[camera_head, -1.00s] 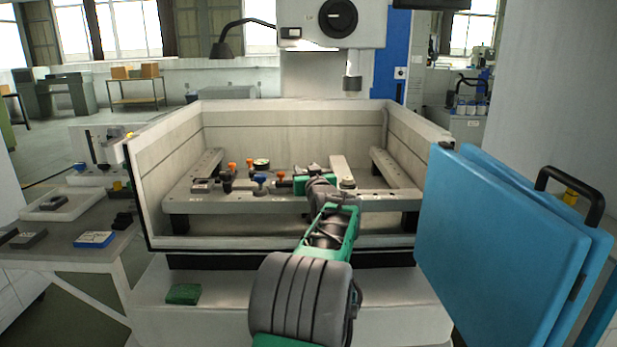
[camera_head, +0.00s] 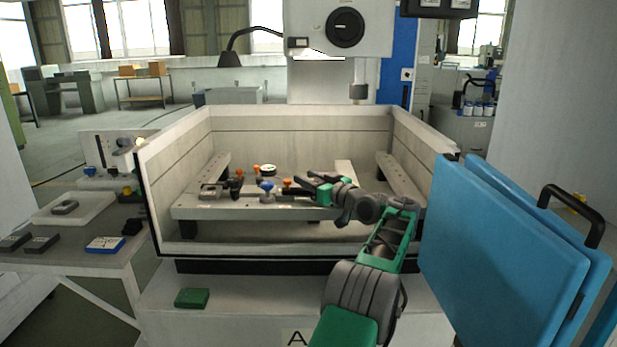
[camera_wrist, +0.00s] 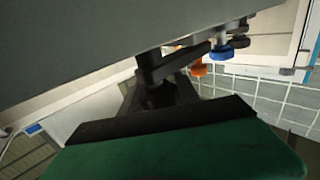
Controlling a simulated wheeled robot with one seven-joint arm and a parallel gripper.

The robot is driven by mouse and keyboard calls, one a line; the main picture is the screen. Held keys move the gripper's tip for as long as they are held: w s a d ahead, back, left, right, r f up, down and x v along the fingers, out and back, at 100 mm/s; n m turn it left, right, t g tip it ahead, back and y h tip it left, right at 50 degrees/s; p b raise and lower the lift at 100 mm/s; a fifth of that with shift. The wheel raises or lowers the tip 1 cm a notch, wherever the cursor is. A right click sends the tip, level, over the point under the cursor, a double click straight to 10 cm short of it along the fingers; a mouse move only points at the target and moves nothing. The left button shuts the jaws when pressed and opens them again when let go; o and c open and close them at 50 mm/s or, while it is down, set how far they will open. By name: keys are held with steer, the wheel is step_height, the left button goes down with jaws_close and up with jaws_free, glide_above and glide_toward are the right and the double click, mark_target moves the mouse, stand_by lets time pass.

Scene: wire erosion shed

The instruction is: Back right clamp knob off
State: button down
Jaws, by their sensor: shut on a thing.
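Clamps with orange and blue knobs stand on the front rail of the open machine tank. In the head view an orange knob (camera_head: 287,183) and a blue knob (camera_head: 267,185) are just left of my gripper (camera_head: 312,180). Two more orange knobs, one (camera_head: 239,173) at left and one (camera_head: 258,168) near a round dial, are further left. My gripper is shut at the clamps; what it grips is hidden. In the wrist view an orange knob (camera_wrist: 198,68) and a blue knob (camera_wrist: 222,50) show beyond dark finger parts. I cannot tell which knob is the back right one.
The tank's front wall (camera_head: 300,252) and side walls surround the rails. Blue panels (camera_head: 505,225) with a black handle stand at right. A side table (camera_head: 70,258) with a white tray (camera_head: 90,205) and small blocks is at left. The machine head (camera_head: 340,25) hangs behind.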

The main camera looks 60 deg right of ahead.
steer(key=c, duration=0.9)
jaws_free()
steer(key=shift+w, duration=0.1)
steer(key=v, duration=0.8)
steer(key=shift+b, duration=0.4)
